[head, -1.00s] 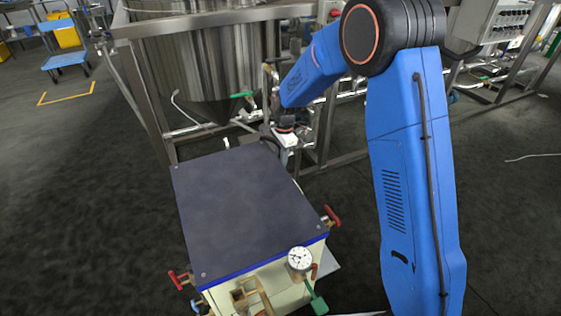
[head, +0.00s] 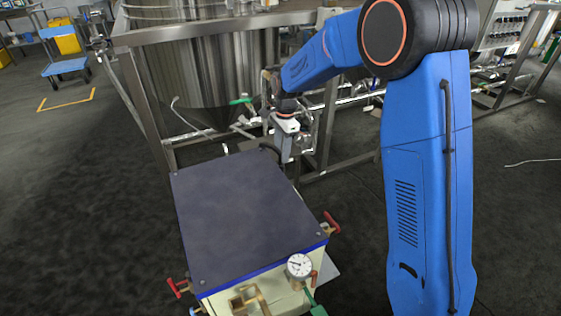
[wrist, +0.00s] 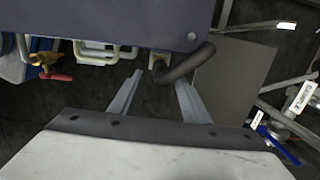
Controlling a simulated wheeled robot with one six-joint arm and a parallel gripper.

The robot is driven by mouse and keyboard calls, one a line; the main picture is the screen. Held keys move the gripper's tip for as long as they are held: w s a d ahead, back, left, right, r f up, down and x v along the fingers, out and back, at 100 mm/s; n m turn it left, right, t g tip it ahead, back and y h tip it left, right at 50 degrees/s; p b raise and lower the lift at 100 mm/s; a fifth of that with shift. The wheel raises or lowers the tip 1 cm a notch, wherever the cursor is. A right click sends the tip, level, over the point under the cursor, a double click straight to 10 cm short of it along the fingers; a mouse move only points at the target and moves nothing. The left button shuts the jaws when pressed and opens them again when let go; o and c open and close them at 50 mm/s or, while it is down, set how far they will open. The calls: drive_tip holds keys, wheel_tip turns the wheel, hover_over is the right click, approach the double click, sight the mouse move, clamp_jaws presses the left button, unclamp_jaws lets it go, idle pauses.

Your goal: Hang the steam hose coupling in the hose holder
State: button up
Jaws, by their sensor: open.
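My gripper (wrist: 157,88) is open, its two grey fingers reaching toward the box edge in the wrist view. A dark, bent hose (wrist: 187,65) comes from beside the box and curves into the space between the fingers. In the head view my gripper (head: 283,155) is beyond the far edge of the dark-topped box (head: 250,210). I cannot clearly identify the hose holder.
The box carries red-handled valves (head: 331,222) and a dial gauge (head: 299,265). A steel tank (head: 205,70) on a metal frame (head: 150,110) stands close behind my gripper, with pipes around it. Open floor (head: 80,210) lies to the left.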

drive_tip(key=s+d+r+n+t, duration=0.2)
drive_tip(key=s+d+r+n, duration=0.4)
drive_tip(key=s+d+r, duration=1.05)
drive_tip(key=s+d+n+t, duration=0.1)
drive_tip(key=s+d+n, duration=0.2)
drive_tip(key=s, duration=0.9)
drive_tip(key=s+d+n+t+h, duration=0.1)
drive_tip(key=s+d+n, duration=0.3)
drive_tip(key=s, duration=0.9)
drive_tip(key=shift+d+f+t, duration=0.45)
drive_tip(key=shift+d+t, duration=0.1)
drive_tip(key=shift+t, duration=0.05)
